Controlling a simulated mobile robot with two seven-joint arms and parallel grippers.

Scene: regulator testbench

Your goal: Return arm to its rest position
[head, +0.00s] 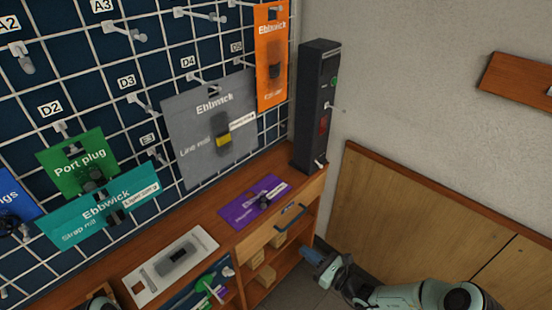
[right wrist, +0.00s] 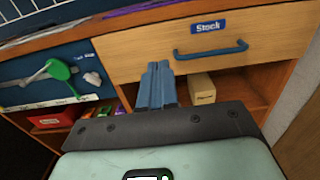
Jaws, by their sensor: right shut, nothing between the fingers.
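My right arm (head: 440,294) comes in at the bottom right of the head view. My right gripper (head: 314,256) is in front of the bench's right end, beside the drawer. In the right wrist view its two blue fingers (right wrist: 157,84) are together, with nothing between them. They point at the bench front, just below and left of the blue drawer handle (right wrist: 212,50). Whether they touch anything is not clear. My left gripper does not show.
A wooden bench with a "Stock" drawer (head: 262,240) stands under a grid wall of hanging cards. A purple card (head: 250,203) and a white panel (head: 172,266) lie on top. A dark tower (head: 312,110) stands at the back right. Open shelves hold small boxes (right wrist: 201,88).

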